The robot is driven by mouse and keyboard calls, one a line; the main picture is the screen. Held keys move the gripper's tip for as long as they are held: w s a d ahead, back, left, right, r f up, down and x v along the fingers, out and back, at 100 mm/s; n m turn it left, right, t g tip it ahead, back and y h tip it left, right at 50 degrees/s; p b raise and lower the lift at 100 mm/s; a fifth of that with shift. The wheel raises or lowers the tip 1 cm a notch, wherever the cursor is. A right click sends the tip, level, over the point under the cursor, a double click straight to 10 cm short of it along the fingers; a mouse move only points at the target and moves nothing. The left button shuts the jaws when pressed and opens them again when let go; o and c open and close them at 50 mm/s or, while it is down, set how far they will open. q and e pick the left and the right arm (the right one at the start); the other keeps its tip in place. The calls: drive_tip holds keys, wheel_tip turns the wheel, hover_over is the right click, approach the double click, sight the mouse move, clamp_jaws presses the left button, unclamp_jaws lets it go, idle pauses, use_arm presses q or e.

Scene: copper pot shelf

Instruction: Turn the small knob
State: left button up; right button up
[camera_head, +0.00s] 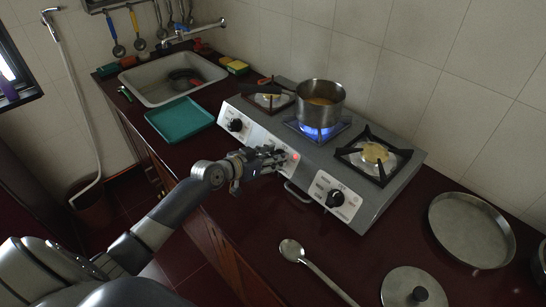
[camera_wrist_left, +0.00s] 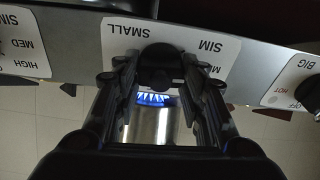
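The small knob (camera_wrist_left: 160,68) is black and sits on the white label marked SMALL on the stove's front panel, seen upside down in the left wrist view. My left gripper (camera_wrist_left: 161,80) reaches to it with one finger on each side of it. Whether the fingers press on the knob or stand slightly apart is too dark to tell. In the head view, my left gripper (camera_head: 278,158) is at the middle of the stove (camera_head: 340,185) front and hides this knob. A blue flame (camera_head: 318,131) burns under the steel pot (camera_head: 320,101). My right gripper is not in view.
Other knobs sit at the left (camera_head: 235,125) and right (camera_head: 334,198) of the panel. A handle (camera_head: 297,191) sticks out below it. A spoon (camera_head: 292,251), a lid (camera_head: 413,288) and a round tray (camera_head: 470,229) lie at right. A green tray (camera_head: 180,119) lies left.

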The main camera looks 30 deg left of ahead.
use_arm(q)
drive_tip(key=n+p, duration=0.3)
drive_tip(key=shift+r+n+y, duration=0.15)
drive_tip(key=shift+n+y, duration=0.15)
drive_tip(key=shift+y, duration=0.1)
drive_tip(key=n+p, duration=0.2)
drive_tip(key=shift+n+p, duration=0.3)
drive_tip(key=shift+n, duration=0.1)
drive_tip(key=shift+n+p, duration=0.4)
drive_tip(key=shift+n, duration=0.1)
drive_tip(key=o, duration=1.1)
drive_tip(key=shift+f, duration=0.2)
drive_tip(key=shift+c, duration=0.2)
drive_tip(key=shift+a, duration=0.1)
